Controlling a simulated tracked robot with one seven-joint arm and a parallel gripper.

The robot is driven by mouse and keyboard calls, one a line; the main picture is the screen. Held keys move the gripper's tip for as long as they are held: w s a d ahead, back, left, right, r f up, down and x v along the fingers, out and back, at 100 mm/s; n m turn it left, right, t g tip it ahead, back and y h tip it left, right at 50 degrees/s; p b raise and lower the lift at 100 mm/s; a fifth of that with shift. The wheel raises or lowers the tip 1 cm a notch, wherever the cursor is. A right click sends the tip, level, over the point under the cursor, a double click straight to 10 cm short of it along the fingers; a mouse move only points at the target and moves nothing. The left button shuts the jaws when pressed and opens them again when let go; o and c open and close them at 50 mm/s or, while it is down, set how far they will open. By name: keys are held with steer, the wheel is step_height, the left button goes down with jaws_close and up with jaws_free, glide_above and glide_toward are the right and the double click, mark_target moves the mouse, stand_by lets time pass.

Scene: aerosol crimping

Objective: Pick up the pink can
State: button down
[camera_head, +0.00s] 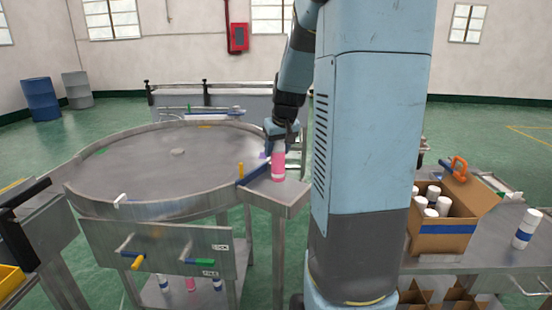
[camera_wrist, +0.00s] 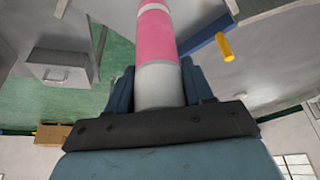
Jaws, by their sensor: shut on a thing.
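The pink can (camera_head: 278,165) stands upright at the small metal side shelf (camera_head: 290,192) beside the round table. My gripper (camera_head: 281,135) is above it, with its fingers around the can's upper part. In the wrist view the can (camera_wrist: 155,35) shows a pink band and a pale grey-white end. That pale end sits between the two fingers of my gripper (camera_wrist: 160,88), which are shut on it. I cannot tell whether the can's base touches the shelf.
A large round metal table (camera_head: 170,165) with a raised rim fills the left. A blue bar (camera_head: 254,173) and a yellow peg (camera_head: 241,169) lie close to the can. At right, a cardboard box (camera_head: 450,215) holds several white cans, and a white-and-blue can (camera_head: 526,230) stands beside it.

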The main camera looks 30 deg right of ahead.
steer(key=s+r, duration=0.2)
steer(key=s+a+r, duration=0.1)
steer(key=s+r, duration=0.1)
steer(key=r, duration=0.1)
steer(key=shift+s+a+r, duration=0.1)
steer(key=shift+r, duration=0.05)
steer(key=s+a+r, duration=0.2)
steer(key=s+r, duration=0.1)
steer(key=s, duration=0.5)
steer(key=shift+s+a+r, duration=0.2)
steer(key=shift+a+r, duration=0.05)
